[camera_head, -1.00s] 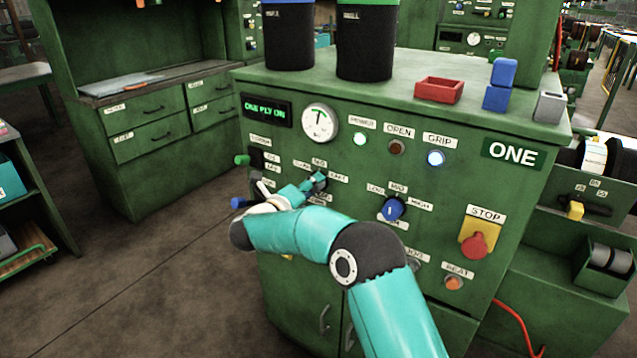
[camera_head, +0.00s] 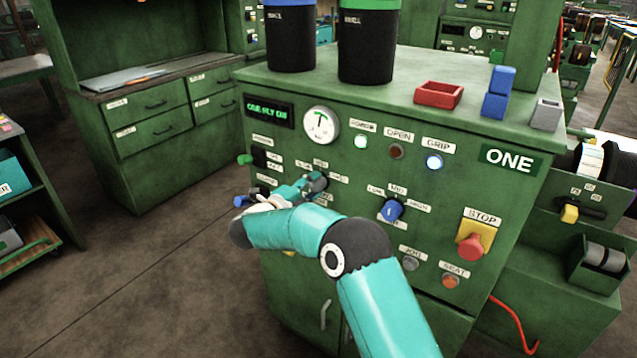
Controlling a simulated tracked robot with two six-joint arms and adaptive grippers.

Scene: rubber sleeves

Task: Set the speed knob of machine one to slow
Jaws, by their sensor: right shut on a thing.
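Machine one (camera_head: 460,190) is a green cabinet with a white ONE sign on its front panel. My right gripper (camera_head: 312,184) is at the panel, below the gauge, shut on a dark knob (camera_head: 320,181). Small labels surround this knob; they are too blurred to read surely, but it appears to be the speed knob. The gripper and wrist hide much of the knob, so I cannot tell where its pointer stands. A second knob, blue (camera_head: 392,210), sits to the right with low, mid and high labels, untouched. My left gripper is out of view.
Two dark bins (camera_head: 366,45), a red tray (camera_head: 438,94) and blue blocks (camera_head: 495,104) stand on top.

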